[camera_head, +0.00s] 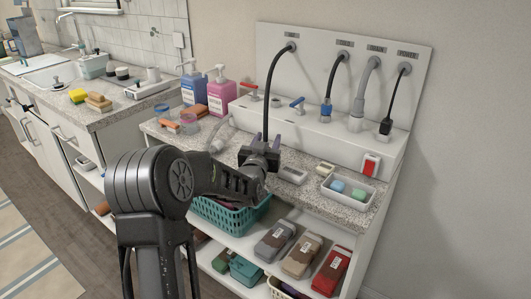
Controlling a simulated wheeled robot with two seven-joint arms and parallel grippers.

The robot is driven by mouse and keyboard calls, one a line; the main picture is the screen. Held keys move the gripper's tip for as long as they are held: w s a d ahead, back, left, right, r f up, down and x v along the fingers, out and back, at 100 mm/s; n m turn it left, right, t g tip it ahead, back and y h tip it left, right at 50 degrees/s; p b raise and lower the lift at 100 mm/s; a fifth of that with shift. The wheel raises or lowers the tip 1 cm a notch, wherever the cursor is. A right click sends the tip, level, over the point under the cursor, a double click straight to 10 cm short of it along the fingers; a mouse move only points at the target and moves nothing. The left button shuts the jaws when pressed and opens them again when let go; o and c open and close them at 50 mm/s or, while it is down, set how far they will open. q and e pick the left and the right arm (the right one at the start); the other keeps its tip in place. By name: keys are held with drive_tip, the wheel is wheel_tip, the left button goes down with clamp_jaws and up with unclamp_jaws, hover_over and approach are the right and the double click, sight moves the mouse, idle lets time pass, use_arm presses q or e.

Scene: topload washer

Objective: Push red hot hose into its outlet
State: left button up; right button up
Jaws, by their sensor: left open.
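A thin black hose (270,82) arches from the leftmost hole of the white back panel and hangs down to my left gripper. Its lower end is hidden at the gripper, and no red fitting shows on it. My left gripper (267,138) is open, with its two fingers pointing up on either side of the hose's lower part. I cannot tell whether they touch it. A red tap handle (249,86) stands on the white ledge (345,140), left of a blue one (297,101). The outlet for the hose cannot be made out. My right gripper is not in view.
To the right, a blue-ended hose (326,110), a grey hose (361,97) and a black plug (386,126) meet the ledge. Pump bottles (221,94) stand left. A white tray (350,199) with soaps lies on the speckled counter. A teal basket (228,216) sits below.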

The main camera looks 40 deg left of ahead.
use_arm(q)
clamp_jaws()
idle(0.5)
